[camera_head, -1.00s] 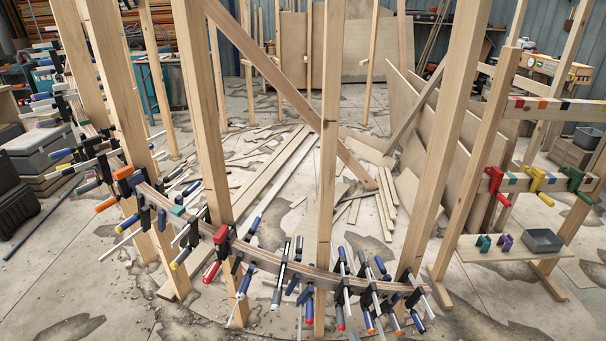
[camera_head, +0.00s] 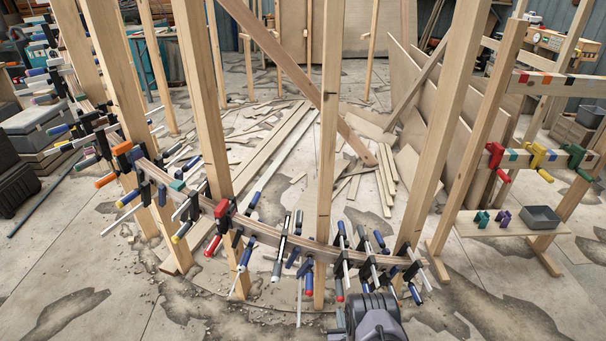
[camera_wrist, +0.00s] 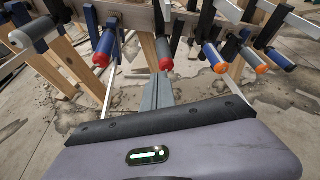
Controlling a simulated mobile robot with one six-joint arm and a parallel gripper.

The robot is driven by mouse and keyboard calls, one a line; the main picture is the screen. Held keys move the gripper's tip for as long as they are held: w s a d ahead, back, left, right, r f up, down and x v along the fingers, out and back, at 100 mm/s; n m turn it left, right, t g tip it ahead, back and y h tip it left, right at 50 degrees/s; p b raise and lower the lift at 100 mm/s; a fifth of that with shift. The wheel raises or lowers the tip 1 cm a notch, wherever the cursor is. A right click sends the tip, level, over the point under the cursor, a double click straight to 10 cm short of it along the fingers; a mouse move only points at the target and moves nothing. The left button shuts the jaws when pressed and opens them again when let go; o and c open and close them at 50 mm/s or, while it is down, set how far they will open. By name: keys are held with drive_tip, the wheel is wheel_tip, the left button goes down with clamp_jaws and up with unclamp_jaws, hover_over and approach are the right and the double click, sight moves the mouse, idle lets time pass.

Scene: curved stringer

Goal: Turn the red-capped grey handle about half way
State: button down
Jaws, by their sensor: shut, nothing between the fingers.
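The red-capped grey handle (camera_wrist: 164,50) hangs from a clamp, upright, near the top middle of the wrist view. In the head view it is small, with its red end (camera_head: 340,296) just up and left of my arm's end. My gripper (camera_wrist: 157,78) is shut and empty, its narrow fingers pointing at the handle from just below in the picture. A gap appears to remain between the fingertips and the red cap, though the distance is hard to judge. In the head view the end of my arm (camera_head: 374,318) shows at the bottom, its fingertips not clear.
A blue handle with a red end (camera_wrist: 103,48) hangs to the left. Orange-ended handles (camera_wrist: 216,57) hang close on the right. The clamps grip a curved wooden stringer (camera_head: 265,236) between upright posts (camera_head: 327,150).

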drive_tip(key=w, duration=0.4)
drive_tip(key=shift+w+a+r, duration=0.1)
drive_tip(key=shift+w+r, duration=0.25)
drive_tip(key=shift+w, duration=0.05)
drive_tip(key=shift+f, duration=0.2)
idle(0.3)
drive_tip(key=shift+d+r, duration=0.1)
drive_tip(key=shift+d, duration=1.15)
drive_tip(key=p, duration=0.2)
approach(340, 293)
wheel_tip(340, 293, down, 2)
drive_tip(key=s+d, duration=0.1)
drive_tip(key=d, duration=0.1)
drive_tip(key=shift+s+a, duration=0.15)
drive_tip(key=shift+a, duration=0.1)
